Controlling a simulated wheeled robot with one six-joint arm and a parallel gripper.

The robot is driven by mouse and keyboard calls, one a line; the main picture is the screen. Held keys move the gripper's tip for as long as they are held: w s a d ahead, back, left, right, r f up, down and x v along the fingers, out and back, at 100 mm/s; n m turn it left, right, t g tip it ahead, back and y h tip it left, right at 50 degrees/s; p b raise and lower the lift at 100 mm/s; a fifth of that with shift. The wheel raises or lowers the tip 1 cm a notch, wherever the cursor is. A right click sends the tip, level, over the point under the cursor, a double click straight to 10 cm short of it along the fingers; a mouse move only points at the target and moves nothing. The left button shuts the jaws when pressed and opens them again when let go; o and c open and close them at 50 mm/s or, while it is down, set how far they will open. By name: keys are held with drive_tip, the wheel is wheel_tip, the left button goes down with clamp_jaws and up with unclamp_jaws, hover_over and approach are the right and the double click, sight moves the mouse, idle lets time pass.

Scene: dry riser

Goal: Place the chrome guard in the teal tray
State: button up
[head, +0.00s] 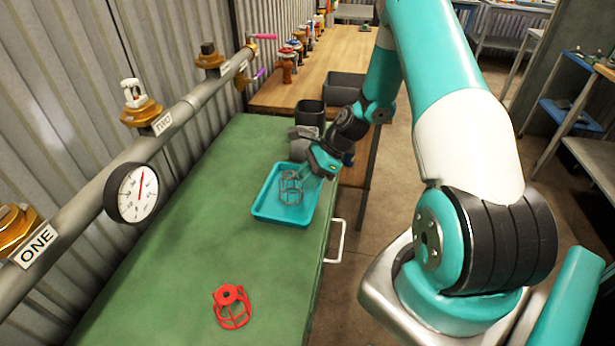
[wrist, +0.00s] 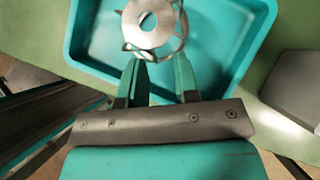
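The chrome guard (head: 290,187), a grey wire cage with a flat ring at its top, is within the teal tray (head: 262,212). It also shows in the wrist view (wrist: 150,30), ring towards the camera, with the tray floor behind it. My gripper (head: 310,176) is at the guard's right side in the head view. In the wrist view its two teal fingers (wrist: 160,68) stand apart with tray floor visible between them, tips close to the cage's near edge. Whether the tips touch the cage is hard to tell.
A red guard (head: 231,307) lies on the green bench (head: 175,235) near the front. Dark bins (head: 310,115) stand behind the tray. A pipe with a gauge (head: 131,192) and brass valves runs along the left wall. The bench between the tray and the red guard is clear.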

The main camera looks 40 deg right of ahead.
drive_tip(key=b+v, duration=0.1)
drive_tip(key=v, duration=1)
drive_tip(key=s+a+r+n+g, duration=0.1)
drive_tip(key=s+a+r+n, duration=0.1)
drive_tip(key=a+r+n, duration=0.4)
drive_tip(key=s+a+r+n+g+h, duration=0.1)
drive_tip(key=a+r+n, duration=0.3)
drive_tip(key=a, duration=0.5)
drive_tip(key=s+a+r+n, duration=0.2)
drive_tip(key=a+r+n, duration=0.1)
drive_tip(key=a+n, duration=0.35)
drive_tip(key=s+a+r+n, duration=0.2)
drive_tip(key=s+a+n, duration=0.3)
drive_tip(key=s+n, duration=0.2)
drive_tip(key=s+a+r+n+g+h, duration=0.1)
drive_tip(key=s+a+r+n, duration=0.1)
drive_tip(key=s+a+n, duration=0.3)
drive_tip(key=s+n, duration=0.1)
drive_tip(key=s, duration=0.2)
drive_tip(key=shift+r+n+h, duration=0.15)
drive_tip(key=shift+n+h, duration=0.15)
drive_tip(key=shift+n, duration=0.05)
drive_tip(key=shift+a, duration=0.1)
